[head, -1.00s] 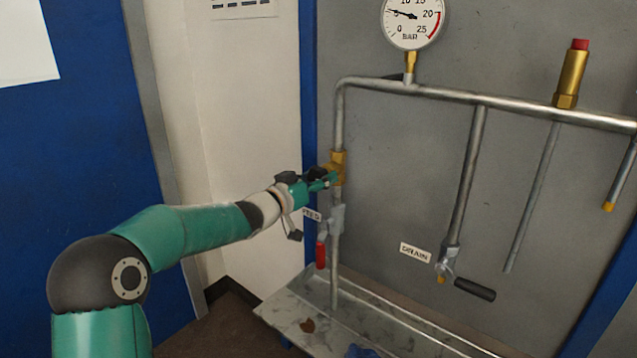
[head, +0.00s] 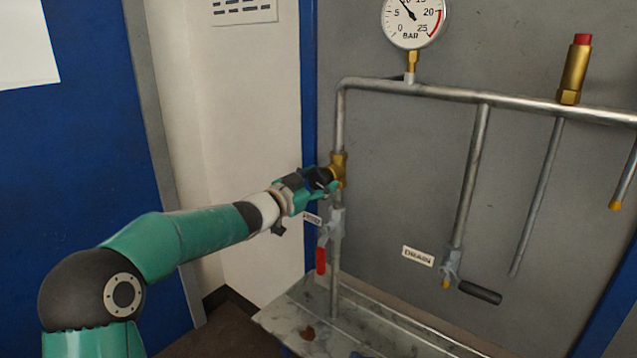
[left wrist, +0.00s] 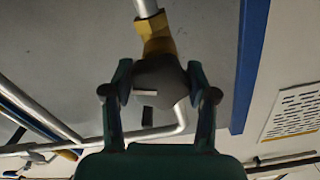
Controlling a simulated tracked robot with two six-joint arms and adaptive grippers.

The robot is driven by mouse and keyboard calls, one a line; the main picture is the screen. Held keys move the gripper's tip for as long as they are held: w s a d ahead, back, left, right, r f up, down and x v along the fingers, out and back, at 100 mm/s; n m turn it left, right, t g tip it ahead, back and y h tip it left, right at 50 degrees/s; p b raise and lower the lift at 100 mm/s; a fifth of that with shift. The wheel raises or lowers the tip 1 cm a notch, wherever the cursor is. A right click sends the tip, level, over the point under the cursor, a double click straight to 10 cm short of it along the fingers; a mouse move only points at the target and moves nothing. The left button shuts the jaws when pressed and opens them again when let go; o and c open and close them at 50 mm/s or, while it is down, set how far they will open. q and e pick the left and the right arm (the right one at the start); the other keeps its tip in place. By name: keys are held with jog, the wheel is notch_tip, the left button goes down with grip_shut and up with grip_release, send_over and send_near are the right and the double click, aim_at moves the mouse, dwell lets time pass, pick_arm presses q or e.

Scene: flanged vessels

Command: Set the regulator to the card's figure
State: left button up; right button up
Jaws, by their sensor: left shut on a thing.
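The regulator has a brass body (head: 340,166) on the left upright pipe and a dark knob (head: 319,177) facing left. My left gripper (head: 326,183) is shut on this knob. In the left wrist view, the fingers (left wrist: 158,84) grip the dark knob (left wrist: 160,72) from both sides, with the brass body (left wrist: 158,38) beyond it. The pressure gauge (head: 413,20) is cut by the top edge; its needle points up and left, between 5 and 10 bar. A white card with rows of dark marks (head: 244,11) hangs on the pale wall, its figures unreadable. My right gripper is out of view.
Below the regulator is a valve with a red lever (head: 321,260). A drain valve with a black handle (head: 480,292) and a brass relief valve with a red top (head: 574,70) are to the right. A metal tray (head: 290,308) lies underneath.

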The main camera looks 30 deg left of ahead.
pick_arm(q)
jog(key=shift+f, duration=0.15)
jog(key=o, duration=1.2)
jog(key=shift+c, duration=0.2)
jog(key=shift+s, duration=0.1)
jog(key=s, duration=1.1)
jog(key=shift+s+a, duration=0.4)
jog(key=shift+a, duration=0.05)
